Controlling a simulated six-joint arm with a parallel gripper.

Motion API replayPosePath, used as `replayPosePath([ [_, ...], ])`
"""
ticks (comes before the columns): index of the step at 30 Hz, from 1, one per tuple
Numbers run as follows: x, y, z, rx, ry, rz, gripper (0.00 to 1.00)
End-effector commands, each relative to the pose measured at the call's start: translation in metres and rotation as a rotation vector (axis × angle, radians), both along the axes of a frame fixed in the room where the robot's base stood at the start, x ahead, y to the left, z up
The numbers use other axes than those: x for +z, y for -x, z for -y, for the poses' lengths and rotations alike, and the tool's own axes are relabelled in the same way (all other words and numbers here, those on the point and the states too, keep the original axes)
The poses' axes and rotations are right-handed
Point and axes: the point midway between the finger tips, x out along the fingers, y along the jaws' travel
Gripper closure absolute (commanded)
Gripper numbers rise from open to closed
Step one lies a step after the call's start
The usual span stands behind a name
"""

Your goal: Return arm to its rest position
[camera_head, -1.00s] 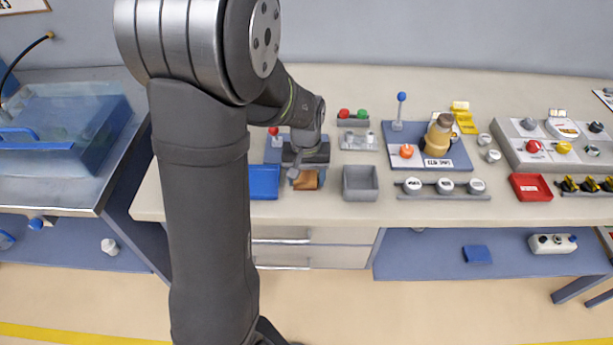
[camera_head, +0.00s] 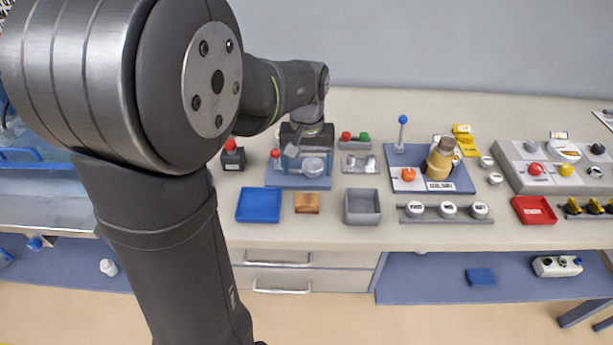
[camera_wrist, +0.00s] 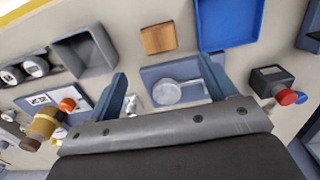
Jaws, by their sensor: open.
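My gripper (camera_head: 303,146) is open and empty in the head view. It hangs over the blue-grey base plate (camera_head: 299,183) that carries a round grey metal part (camera_head: 313,167). In the wrist view my gripper (camera_wrist: 164,75) shows its two blue-grey fingers spread apart, with the round metal part (camera_wrist: 167,92) and its handle seen between them. My arm's large joint and upper link cover the left of the head view. They hide part of the bench and the left-hand station.
A blue tray (camera_head: 259,205), a wooden block (camera_head: 307,203) and a grey bin (camera_head: 362,207) lie along the bench front. A tan bottle (camera_head: 441,160) stands on a blue plate to the right. A red-topped black box (camera_head: 232,156) is left of the gripper.

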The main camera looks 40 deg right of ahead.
Motion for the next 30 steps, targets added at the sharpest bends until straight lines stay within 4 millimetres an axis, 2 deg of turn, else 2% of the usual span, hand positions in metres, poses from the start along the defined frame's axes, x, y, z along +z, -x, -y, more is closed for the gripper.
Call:
replayPosePath([
  [14,-0.002,0.000,0.000,0.000,-0.001,-0.001,0.23],
  [20,-0.029,0.001,-0.001,0.000,-0.004,-0.003,0.23],
  [30,-0.093,0.002,-0.001,0.000,-0.003,-0.003,0.23],
])
